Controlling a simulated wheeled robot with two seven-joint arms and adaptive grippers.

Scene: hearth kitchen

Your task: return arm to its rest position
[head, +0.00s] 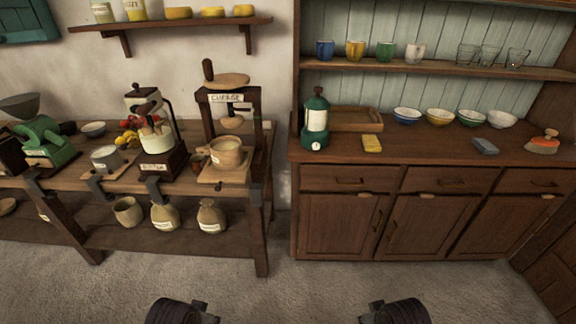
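A dark part of my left arm (180,312) shows at the bottom edge, left of the middle, over the floor. A matching dark part of my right arm (398,312) shows at the bottom edge, right of the middle. Both are cut off by the frame, and no fingertips can be made out on either. I cannot tell whether the grippers are open or shut. Both arms are apart from the furniture, and nothing is seen held.
A wooden workbench (95,183) with a grinder and press stands at left. A wooden cabinet (341,225) with a green lantern (316,120), bowls and a yellow sponge (371,143) stands at right. The floor (330,285) in front is clear.

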